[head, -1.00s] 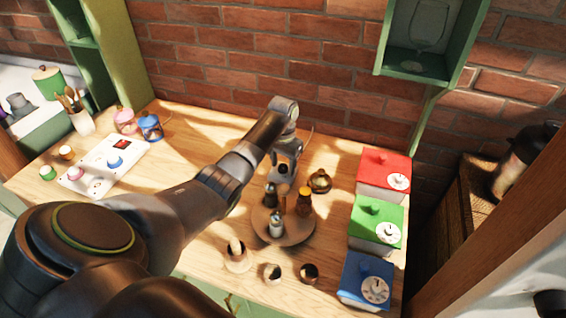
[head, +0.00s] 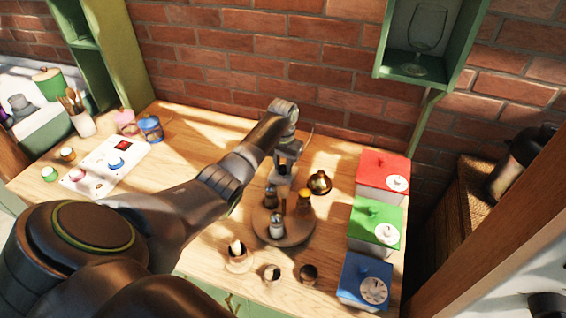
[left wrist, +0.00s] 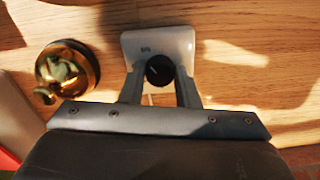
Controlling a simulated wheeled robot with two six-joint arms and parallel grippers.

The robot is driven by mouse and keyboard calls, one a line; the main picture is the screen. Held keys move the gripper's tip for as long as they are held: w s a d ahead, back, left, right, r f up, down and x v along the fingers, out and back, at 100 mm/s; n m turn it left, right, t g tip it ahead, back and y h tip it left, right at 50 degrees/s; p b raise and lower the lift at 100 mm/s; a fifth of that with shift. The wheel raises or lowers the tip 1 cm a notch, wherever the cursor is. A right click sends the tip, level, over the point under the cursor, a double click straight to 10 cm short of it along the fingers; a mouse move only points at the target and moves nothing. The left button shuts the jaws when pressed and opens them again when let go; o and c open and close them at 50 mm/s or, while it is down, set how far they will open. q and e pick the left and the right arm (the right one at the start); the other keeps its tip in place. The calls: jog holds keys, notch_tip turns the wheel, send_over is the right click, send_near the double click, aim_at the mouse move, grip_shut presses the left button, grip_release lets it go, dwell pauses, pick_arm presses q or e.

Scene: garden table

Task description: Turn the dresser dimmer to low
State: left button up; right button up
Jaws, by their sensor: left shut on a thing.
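The dimmer (left wrist: 180,41) is a small white box with a dark round knob (left wrist: 159,71) that bears a light pointer mark. In the left wrist view it lies on the wooden table top, and the knob sits between my two fingertips. My left gripper (left wrist: 160,82) is shut on the knob. In the head view my left gripper (head: 286,172) reaches down at the back middle of the table, and the dimmer is mostly hidden there. I cannot read the setting at the knob. My right gripper is not in view.
A brass pot (head: 320,182) stands close beside the gripper. A round wooden tray (head: 284,238) with several bottles is just in front. Red (head: 382,172), green (head: 374,222) and blue (head: 364,282) boxes with dials line the right edge. A white panel with knobs (head: 104,168) lies left.

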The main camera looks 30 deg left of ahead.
pick_arm(q)
jog(key=n+p, duration=0.2)
jog(key=shift+r+p, duration=0.3)
jog(key=shift+n+p, duration=0.7)
jog(key=shift+n, duration=0.4)
jog(key=n+p, duration=0.1)
jog(key=n, duration=0.1)
jog(key=shift+n+p, duration=0.3)
jog(key=shift+p, duration=0.1)
jog(key=n+p, duration=0.1)
jog(key=n, duration=0.1)
jog(key=shift+f+n, duration=0.1)
jog(key=shift+n, duration=0.3)
jog(key=n+p, duration=0.2)
jog(key=n, duration=0.2)
jog(key=shift+n, duration=0.3)
jog(key=shift+w+f+n+p, duration=0.1)
jog(key=shift+n+p, duration=0.3)
jog(key=shift+n, duration=1.9)
jog(key=o, duration=1)
jog(key=shift+c, duration=0.2)
